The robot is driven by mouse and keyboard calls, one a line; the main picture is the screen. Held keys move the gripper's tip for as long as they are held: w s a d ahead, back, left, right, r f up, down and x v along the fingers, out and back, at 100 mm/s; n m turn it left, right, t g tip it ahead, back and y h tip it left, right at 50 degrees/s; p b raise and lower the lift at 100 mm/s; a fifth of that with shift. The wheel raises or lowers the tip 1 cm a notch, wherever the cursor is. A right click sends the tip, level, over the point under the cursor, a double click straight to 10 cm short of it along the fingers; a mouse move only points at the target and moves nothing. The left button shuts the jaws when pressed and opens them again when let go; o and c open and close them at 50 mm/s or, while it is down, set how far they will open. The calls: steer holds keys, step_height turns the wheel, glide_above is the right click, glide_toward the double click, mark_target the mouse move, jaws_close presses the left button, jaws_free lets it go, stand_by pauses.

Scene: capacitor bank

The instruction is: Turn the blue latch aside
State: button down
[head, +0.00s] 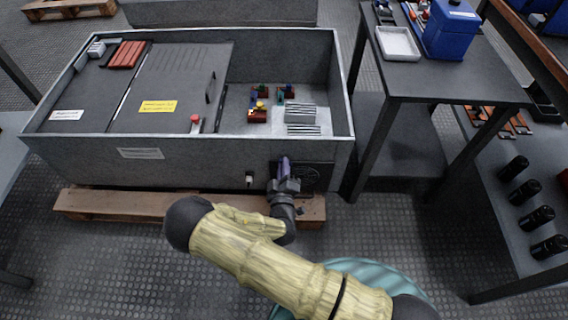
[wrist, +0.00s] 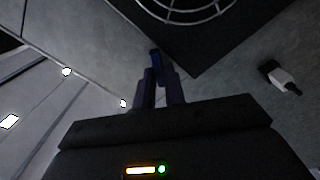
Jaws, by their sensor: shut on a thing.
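The blue latch (wrist: 155,58) shows in the wrist view as a small dark blue piece at my fingertips, on the grey cabinet wall beside a dark fan panel. My gripper (wrist: 160,82) is shut on it, with the fingers close together. In the head view my gripper (head: 285,172) is at the front wall of the grey cabinet (head: 205,166), at the left edge of the fan panel. The latch is mostly hidden by the fingers there, and its exact angle cannot be told.
The dark panel with a round fan grille (head: 310,177) is right of my gripper. A small black-and-white fitting (head: 249,180) is on the wall to the left. A wooden pallet (head: 130,205) lies under the cabinet. A dark table (head: 430,75) with a blue box (head: 450,30) stands at right.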

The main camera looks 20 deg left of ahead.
steer(key=shift+d+f+n+p, duration=0.15)
steer(key=shift+n+p, duration=0.35)
steer(key=shift+n, duration=1.2)
steer(key=shift+f+n+p, duration=0.1)
steer(key=shift+n+p, duration=0.35)
steer(key=shift+n, duration=1.25)
steer(key=c, duration=1.5)
jaws_free()
steer(key=shift+o, duration=0.2)
steer(key=shift+s, duration=0.1)
